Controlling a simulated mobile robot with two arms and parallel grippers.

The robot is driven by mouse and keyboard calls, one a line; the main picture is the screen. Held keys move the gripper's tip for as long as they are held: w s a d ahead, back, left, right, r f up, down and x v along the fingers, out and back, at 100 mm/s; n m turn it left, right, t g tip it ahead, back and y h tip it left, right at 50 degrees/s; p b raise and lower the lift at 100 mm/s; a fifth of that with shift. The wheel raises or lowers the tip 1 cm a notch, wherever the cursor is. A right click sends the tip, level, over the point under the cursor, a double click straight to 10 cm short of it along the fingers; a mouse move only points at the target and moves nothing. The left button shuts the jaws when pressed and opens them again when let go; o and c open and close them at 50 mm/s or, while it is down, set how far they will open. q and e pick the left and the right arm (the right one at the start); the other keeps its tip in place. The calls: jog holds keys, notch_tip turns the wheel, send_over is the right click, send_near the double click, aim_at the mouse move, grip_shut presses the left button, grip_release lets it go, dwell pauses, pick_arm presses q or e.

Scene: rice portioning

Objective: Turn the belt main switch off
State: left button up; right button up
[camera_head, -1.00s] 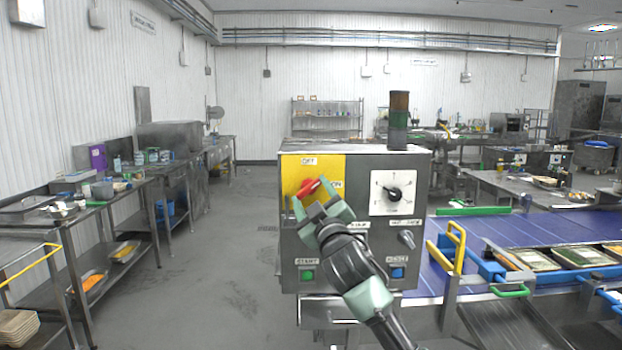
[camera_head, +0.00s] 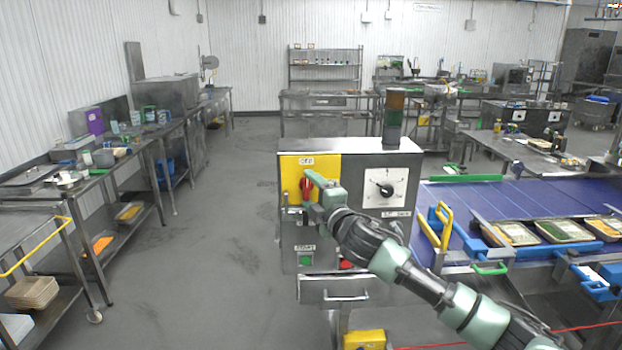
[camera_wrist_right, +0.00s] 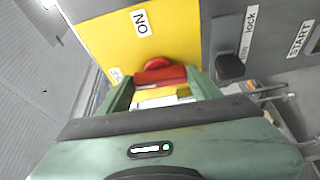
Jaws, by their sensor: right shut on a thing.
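The control box (camera_head: 350,155) stands in the middle of the head view. Its yellow plate (camera_head: 325,165) carries the red main switch (camera_head: 306,187), below the OFF label. My right gripper (camera_head: 306,194) is shut on the red switch handle, which looks close to upright. In the right wrist view the red switch (camera_wrist_right: 160,74) sits between the two green fingers, with the ON label (camera_wrist_right: 141,22) beyond it. The fingers hide part of the handle and of the plate. My left gripper is not in view.
A white dial (camera_head: 386,189) is right of the yellow plate. A green start button (camera_head: 305,260) and a red button (camera_head: 346,265) are lower on the box. The signal tower (camera_head: 395,115) stands on top. The blue belt (camera_head: 545,202) with trays is at right. Floor at left is clear.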

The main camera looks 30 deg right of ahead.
jog(key=shift+n+g+p, duration=0.3)
jog(key=shift+n+p, duration=0.2)
jog(key=shift+p, duration=0.1)
jog(key=shift+f, duration=0.1)
jog(key=o, duration=1.1)
jog(key=s+a+b, duration=0.1)
jog(key=s+b, duration=0.3)
jog(key=s, duration=0.3)
jog(key=shift+s+a, duration=0.2)
jog(key=shift+s, duration=0.2)
